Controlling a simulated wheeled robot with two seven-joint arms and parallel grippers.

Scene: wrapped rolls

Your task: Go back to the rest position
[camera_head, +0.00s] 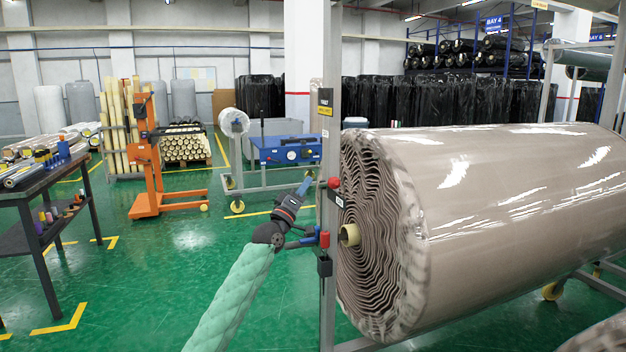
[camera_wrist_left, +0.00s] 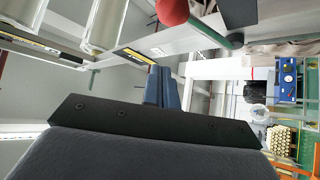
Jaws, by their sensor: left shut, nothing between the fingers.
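My left arm comes up from the bottom in a pale green quilted sleeve. Its gripper (camera_head: 304,187) points up and to the right, just left of the grey upright post (camera_head: 328,110) of the roll stand. The blue fingers are together and empty; they also show shut in the left wrist view (camera_wrist_left: 162,84). The big wrapped beige roll (camera_head: 520,180) lies on its stand to the right of the post, with a yellowish core (camera_head: 349,235) at its end. No gripper holds it. My right gripper is not in view.
The post carries a red ball knob (camera_head: 334,182) and a red-and-black clamp (camera_head: 324,262) close to my left wrist. A blue-topped cart (camera_head: 288,150) and an orange lifter (camera_head: 146,165) stand behind. A workbench (camera_head: 40,180) is at left. Green floor (camera_head: 150,270) is clear between.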

